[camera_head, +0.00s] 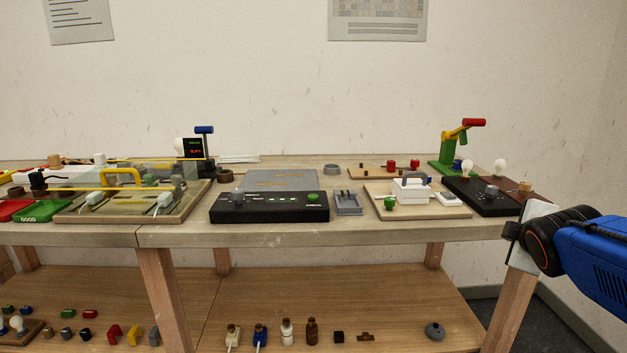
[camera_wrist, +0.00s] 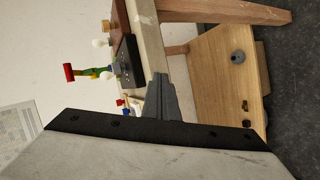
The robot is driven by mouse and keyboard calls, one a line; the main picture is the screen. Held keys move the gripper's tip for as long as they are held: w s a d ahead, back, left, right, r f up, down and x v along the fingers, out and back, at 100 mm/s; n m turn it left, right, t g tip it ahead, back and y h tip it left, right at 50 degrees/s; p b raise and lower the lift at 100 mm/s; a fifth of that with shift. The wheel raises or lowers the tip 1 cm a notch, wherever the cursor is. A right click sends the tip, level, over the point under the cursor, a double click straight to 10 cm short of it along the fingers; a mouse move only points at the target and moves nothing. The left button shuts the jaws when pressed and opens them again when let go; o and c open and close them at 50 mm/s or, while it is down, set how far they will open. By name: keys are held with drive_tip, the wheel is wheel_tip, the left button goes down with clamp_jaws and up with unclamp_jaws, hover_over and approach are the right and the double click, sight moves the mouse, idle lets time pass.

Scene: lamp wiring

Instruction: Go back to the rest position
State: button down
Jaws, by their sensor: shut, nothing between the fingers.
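My gripper (camera_head: 512,230) is at the right in the head view, beside the right end of the workbench (camera_head: 380,233), with my blue arm reaching in from the right edge. It looks apart from the bench, though the exact gap is hard to judge. In the wrist view the grey fingers (camera_wrist: 161,88) are together and hold nothing. They show in front of the bench edge, and the view is turned on its side.
A black console (camera_head: 268,207) is mid-bench. The lower shelf (camera_head: 390,290) holds small parts. Floor shows at the lower right.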

drive_tip(key=s+a+f+m+g+y, duration=0.2)
drive_tip(key=s+a+f+m, duration=0.3)
drive_tip(key=s, duration=0.5)
drive_tip(key=s+a+f+m+g+y, duration=0.2)
drive_tip(key=s+a+f+m+g, duration=0.2)
drive_tip(key=s+a+f+m, duration=0.2)
drive_tip(key=s+a+f, duration=0.2)
drive_tip(key=s+a, duration=0.2)
drive_tip(key=shift+s+f+m+g+y, duration=0.2)
drive_tip(key=shift+s+m+g+y, duration=0.1)
drive_tip(key=shift+s+g+y, duration=0.1)
